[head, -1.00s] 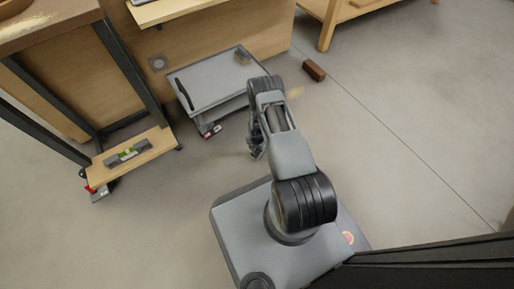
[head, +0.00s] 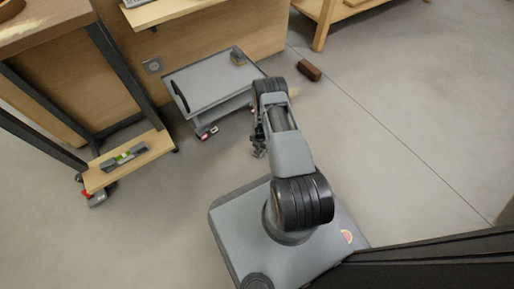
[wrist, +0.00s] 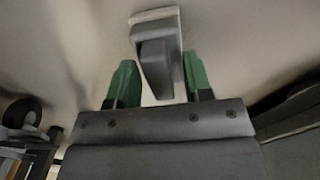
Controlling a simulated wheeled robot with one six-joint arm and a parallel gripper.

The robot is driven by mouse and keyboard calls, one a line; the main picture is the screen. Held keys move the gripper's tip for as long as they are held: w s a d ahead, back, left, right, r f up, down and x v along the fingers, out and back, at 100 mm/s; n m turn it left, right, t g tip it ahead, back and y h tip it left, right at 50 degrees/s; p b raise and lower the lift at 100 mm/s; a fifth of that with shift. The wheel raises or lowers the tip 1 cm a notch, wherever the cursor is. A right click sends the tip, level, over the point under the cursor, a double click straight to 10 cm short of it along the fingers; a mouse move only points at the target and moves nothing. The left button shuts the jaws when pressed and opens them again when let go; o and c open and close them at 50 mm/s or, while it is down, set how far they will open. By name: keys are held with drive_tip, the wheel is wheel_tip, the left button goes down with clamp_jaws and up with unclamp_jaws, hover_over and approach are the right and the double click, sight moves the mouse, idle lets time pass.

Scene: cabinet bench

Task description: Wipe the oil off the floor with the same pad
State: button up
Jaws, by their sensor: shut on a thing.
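A small pale tan patch (head: 294,92), perhaps the oil, shows on the floor just right of my arm; the arm may hide part of it. My gripper (head: 259,150) hangs low over the floor, in front of the cart, mostly hidden by my arm in the head view. In the wrist view its green-tipped fingers (wrist: 160,85) are shut on the pad (wrist: 154,52), a grey grip with a pale flat edge behind it. Pale floor shows around the pad. I cannot tell whether the pad touches the floor.
A low grey cart (head: 205,84) with a black handle stands behind my gripper, a small block (head: 238,58) on it. A brown brick (head: 309,70) lies on the floor to its right. A bench shelf (head: 128,160) is at left. The floor at right is clear.

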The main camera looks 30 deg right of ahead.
drive_tip(key=shift+w+d+f, duration=0.1)
drive_tip(key=shift+w+d, duration=0.05)
drive_tip(key=shift+d, duration=1.15)
drive_tip(key=shift+w+d+f, duration=0.1)
drive_tip(key=shift+d, duration=1.15)
drive_tip(key=shift+w+d+f, duration=0.1)
drive_tip(key=shift+w+d, duration=0.05)
drive_tip(key=shift+d, duration=1.15)
drive_tip(key=shift+w+d+r, duration=0.1)
drive_tip(key=shift+d, duration=0.85)
drive_tip(key=shift+w+d+r, duration=0.1)
drive_tip(key=shift+d, duration=0.8)
drive_tip(key=shift+w, duration=0.95)
drive_tip(key=shift+w+a+r, duration=0.1)
drive_tip(key=shift+a, duration=0.15)
